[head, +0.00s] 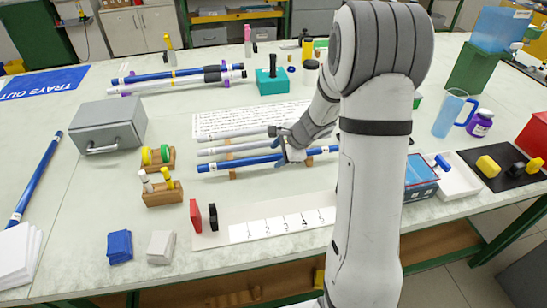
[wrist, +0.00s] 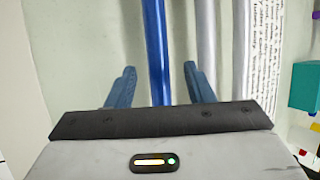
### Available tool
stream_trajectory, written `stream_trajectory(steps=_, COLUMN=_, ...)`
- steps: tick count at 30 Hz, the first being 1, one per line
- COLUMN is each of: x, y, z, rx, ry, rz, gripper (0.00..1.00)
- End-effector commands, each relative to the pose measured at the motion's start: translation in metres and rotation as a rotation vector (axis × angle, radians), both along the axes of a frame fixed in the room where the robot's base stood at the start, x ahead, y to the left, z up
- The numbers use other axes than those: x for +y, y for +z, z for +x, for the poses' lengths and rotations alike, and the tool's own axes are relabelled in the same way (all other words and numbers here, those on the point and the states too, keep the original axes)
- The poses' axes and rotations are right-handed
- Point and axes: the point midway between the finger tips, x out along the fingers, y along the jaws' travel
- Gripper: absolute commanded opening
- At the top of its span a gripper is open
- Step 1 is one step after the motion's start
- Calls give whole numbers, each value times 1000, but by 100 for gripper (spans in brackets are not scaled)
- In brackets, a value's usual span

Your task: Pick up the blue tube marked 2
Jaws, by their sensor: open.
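A long blue tube (head: 235,163) lies nearest in a row with pale grey tubes (head: 230,148) on wooden supports mid-table. It has a pale band near its left end; I cannot read a number on it. In the wrist view the blue tube (wrist: 156,40) runs between the two fingers of my gripper (wrist: 159,80), which is open, with a gap on each side. My gripper also shows in the head view (head: 283,160), over the row. Part of the row is hidden behind my arm. Other blue tubes lie at the back (head: 155,77) and far left (head: 38,175).
A printed sheet (head: 205,121) lies behind the row. A numbered strip (head: 283,225) lies in front. A grey box (head: 108,122), a wooden block with pegs (head: 162,195) and a teal block (head: 272,83) stand nearby. A blue-lidded container (head: 421,172) is at right.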

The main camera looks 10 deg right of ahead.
Motion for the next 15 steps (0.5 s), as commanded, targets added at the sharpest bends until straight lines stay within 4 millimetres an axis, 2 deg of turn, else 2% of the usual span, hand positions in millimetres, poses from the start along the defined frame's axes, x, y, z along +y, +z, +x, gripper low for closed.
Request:
stream_trajectory(steps=3, x=5, y=-8, z=3, rx=1, ry=3, rz=1, gripper=48)
stream_trajectory(steps=10, x=7, y=-8, z=4, rx=0, ry=6, rz=0, gripper=48)
stream_trajectory(steps=15, x=7, y=-8, z=4, rx=0, ry=7, rz=0, gripper=34)
